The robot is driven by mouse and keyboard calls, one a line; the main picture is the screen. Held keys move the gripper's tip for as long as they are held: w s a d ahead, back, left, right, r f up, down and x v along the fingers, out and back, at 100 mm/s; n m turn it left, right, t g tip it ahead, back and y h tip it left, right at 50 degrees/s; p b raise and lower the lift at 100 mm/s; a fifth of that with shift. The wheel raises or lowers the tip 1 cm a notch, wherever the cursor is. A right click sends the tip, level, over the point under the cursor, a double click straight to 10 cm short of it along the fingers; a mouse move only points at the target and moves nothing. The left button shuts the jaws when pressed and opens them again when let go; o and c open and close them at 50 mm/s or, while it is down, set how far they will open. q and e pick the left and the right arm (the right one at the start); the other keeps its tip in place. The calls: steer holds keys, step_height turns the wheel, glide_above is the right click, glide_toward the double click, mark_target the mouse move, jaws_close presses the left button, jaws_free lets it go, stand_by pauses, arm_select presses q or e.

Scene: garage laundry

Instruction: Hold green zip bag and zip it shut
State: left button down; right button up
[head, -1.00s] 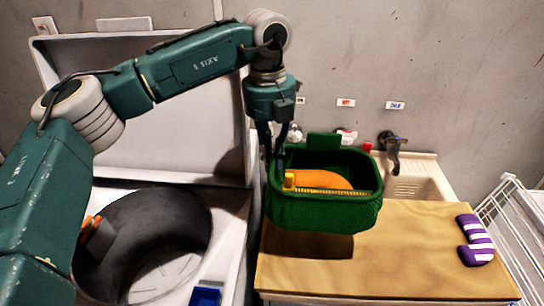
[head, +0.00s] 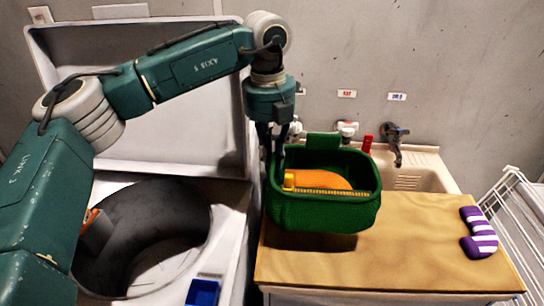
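The green zip bag (head: 325,214) is above the left part of the brown tabletop, with a shadow under its front. Its top is open, and an orange item lies inside. A yellow zip pull (head: 289,181) sits at the left end of a yellow zip strip along the front rim. A green flap (head: 322,146) stands at the back rim. My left gripper (head: 273,158) points down at the bag's back left corner; its fingertips are partly hidden by the bag, so its grip is unclear. My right gripper is not in view.
A purple and white striped sock (head: 478,233) lies at the right of the brown tabletop (head: 420,245). A sink (head: 425,174) is behind. An open washer (head: 225,235) with a dark drum stands at left. A white rack (head: 520,215) stands at right.

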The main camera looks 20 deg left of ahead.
arm_select(q)
steer(key=shift+f+b, duration=2.7)
steer(key=shift+f, duration=1.45)
